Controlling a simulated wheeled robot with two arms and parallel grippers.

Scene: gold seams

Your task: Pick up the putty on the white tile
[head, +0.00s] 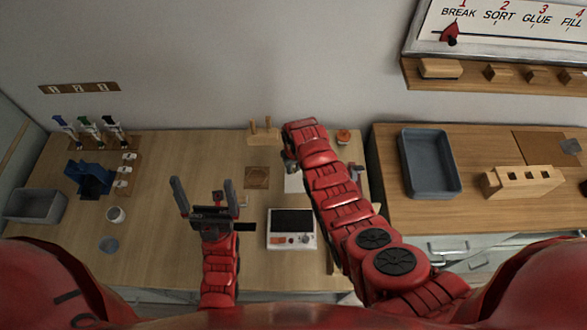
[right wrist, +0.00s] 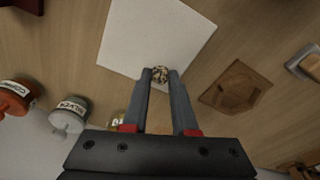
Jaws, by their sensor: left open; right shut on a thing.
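The white tile (right wrist: 150,38) lies flat on the wooden table, and part of it shows in the head view (head: 292,184) beside my right arm. A small speckled, gold-flecked lump of putty (right wrist: 159,78) is between the fingertips of my right gripper (right wrist: 160,73), at the tile's edge. The right gripper is shut on the putty; I cannot tell whether the putty still touches the tile. In the head view my right arm mostly hides that gripper. My left gripper (head: 206,187) is open and empty over the table, left of the tile.
A brown wooden plate (right wrist: 236,88) lies close to the tile. Jars, including an orange one (right wrist: 15,97) and a grey one (right wrist: 69,115), stand nearby. A white device (head: 291,240) sits at the table's front. A blue-grey tray (head: 430,163) is on the right counter.

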